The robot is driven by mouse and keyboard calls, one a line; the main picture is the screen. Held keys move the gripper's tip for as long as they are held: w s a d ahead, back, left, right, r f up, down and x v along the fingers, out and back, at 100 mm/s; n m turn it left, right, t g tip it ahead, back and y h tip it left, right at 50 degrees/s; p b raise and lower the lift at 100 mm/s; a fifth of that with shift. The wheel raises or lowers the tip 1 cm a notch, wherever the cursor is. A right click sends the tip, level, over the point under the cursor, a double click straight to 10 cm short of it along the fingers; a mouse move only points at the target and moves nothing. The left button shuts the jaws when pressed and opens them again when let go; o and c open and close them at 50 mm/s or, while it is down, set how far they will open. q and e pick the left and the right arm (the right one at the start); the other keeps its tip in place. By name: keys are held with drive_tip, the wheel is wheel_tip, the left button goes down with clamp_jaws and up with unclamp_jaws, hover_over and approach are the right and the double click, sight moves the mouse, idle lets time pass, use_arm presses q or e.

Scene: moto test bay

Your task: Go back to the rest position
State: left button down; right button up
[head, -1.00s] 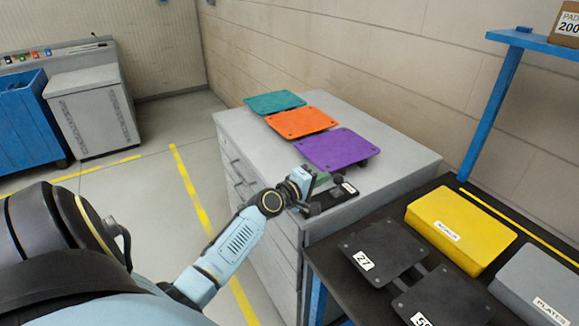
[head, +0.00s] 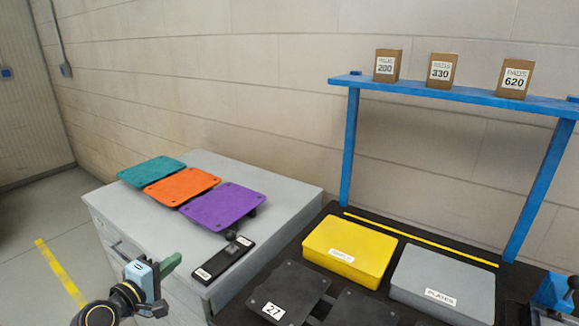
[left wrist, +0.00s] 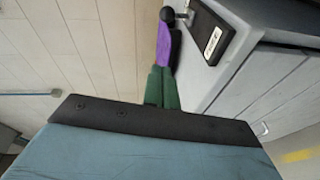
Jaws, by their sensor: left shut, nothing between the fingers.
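My left gripper (head: 174,263) shows at the lower left of the head view, beside the front edge of a grey cabinet (head: 270,180). Its green fingers are shut together with nothing between them. They also show in the left wrist view (left wrist: 163,88), pointing towards the cabinet side. My right gripper is in neither view.
Teal (head: 152,170), orange (head: 181,187) and purple (head: 222,206) plates lie on the cabinet, with a black device (head: 222,262) near its front. A dark bench at right holds yellow (head: 349,251) and grey (head: 443,283) boxes under a blue shelf (head: 450,94). Floor at left is clear.

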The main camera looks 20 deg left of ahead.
use_arm(q)
drive_tip(key=s+d+f+m+g+h, duration=0.1)
drive_tip(key=s+d+f+m+g, duration=0.5)
drive_tip(key=d, duration=0.4)
drive_tip(key=s+d+f+m+g+h, duration=0.2)
drive_tip(key=s+d+f+m+g, duration=0.15)
drive_tip(key=s+d+m, duration=0.55)
drive_tip(key=s+d+m+g+y, duration=0.3)
drive_tip(key=s, duration=0.4)
wheel_tip(320, 180, down, 25)
drive_tip(key=s+g, duration=0.2)
drive_tip(key=s+a+f, duration=0.3)
drive_tip(key=s+f, duration=1.2)
drive_tip(key=s, duration=0.1)
drive_tip(key=shift+s+a+f+g+y, duration=0.15)
drive_tip(key=shift+s+f+g+y, duration=0.1)
drive_tip(key=shift+s+g+y, duration=0.15)
